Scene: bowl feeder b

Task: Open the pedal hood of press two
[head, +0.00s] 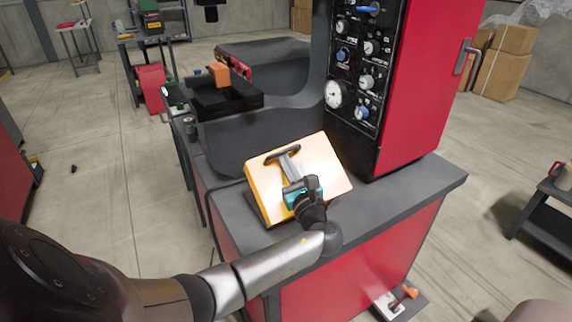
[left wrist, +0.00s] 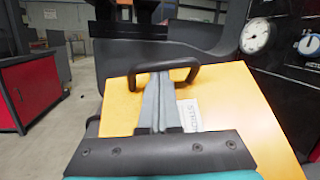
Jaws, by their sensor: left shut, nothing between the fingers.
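The pedal hood of press two is a yellow box (head: 262,190) with a sloping front, on the grey bench top below the press. It also fills the middle of the left wrist view (left wrist: 225,95). A black bar handle (head: 268,157) is on its upper face, and the handle shows in the left wrist view too (left wrist: 187,64). My left gripper (head: 288,160) is over the hood. Its grey fingers (left wrist: 157,82) are together and reach to the handle bar, with nothing between them. I cannot tell whether they touch the handle. My right gripper is out of view.
The control panel (head: 355,70) and red cabinet (head: 425,85) stand behind and right of the hood. An orange block (head: 219,74) is on the dark ledge behind left. A foot pedal (head: 398,300) is on the floor at the bench's front. Bare bench top (head: 395,195) lies right.

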